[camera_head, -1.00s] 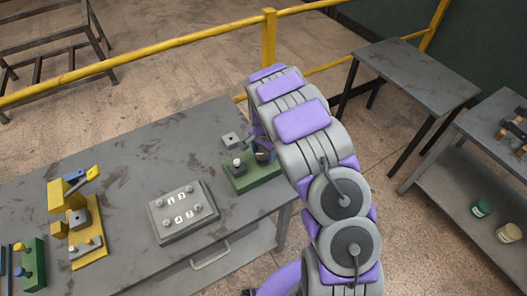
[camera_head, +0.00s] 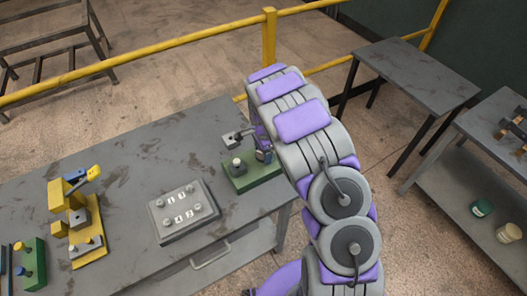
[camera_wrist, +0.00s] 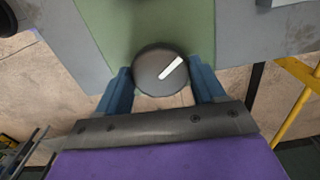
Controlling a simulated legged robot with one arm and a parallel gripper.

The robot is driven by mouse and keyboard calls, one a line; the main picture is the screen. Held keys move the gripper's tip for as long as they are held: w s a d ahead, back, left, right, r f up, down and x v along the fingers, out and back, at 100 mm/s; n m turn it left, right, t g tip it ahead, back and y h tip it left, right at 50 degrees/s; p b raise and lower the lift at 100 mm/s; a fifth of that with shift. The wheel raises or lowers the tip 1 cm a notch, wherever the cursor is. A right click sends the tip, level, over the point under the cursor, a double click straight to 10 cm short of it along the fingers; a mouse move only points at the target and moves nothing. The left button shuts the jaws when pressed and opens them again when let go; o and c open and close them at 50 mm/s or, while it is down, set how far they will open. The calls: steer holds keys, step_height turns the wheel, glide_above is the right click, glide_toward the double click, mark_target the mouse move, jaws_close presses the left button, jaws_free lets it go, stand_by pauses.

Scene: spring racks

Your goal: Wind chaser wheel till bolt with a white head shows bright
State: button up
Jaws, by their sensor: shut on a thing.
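My gripper (camera_wrist: 165,92) has its two blue fingers on either side of a dark round wheel (camera_wrist: 150,72) with a white bar mark, seen in the wrist view. The wheel sits at the edge of a green base (camera_wrist: 150,22). In the head view my gripper (camera_head: 262,152) is at the right end of this green base (camera_head: 252,180), partly hidden by my arm. A pale-topped post (camera_head: 237,162) stands on the base. I cannot tell whether it is the white-headed bolt or whether anything shows bright.
A grey box (camera_head: 167,228) with white numbered tiles and several knobs lies left of the green base on the grey bench (camera_head: 120,160). A small grey block (camera_head: 231,138) is behind the base. A yellow fixture (camera_head: 87,250) and another green one (camera_head: 34,262) stand farther left.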

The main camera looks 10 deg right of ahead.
steer(key=o, duration=1)
steer(key=shift+a, duration=0.1)
steer(key=shift+o, duration=0.2)
step_height(320, 180, up, 17)
steer(key=p, duration=0.1)
steer(key=shift+r, duration=0.2)
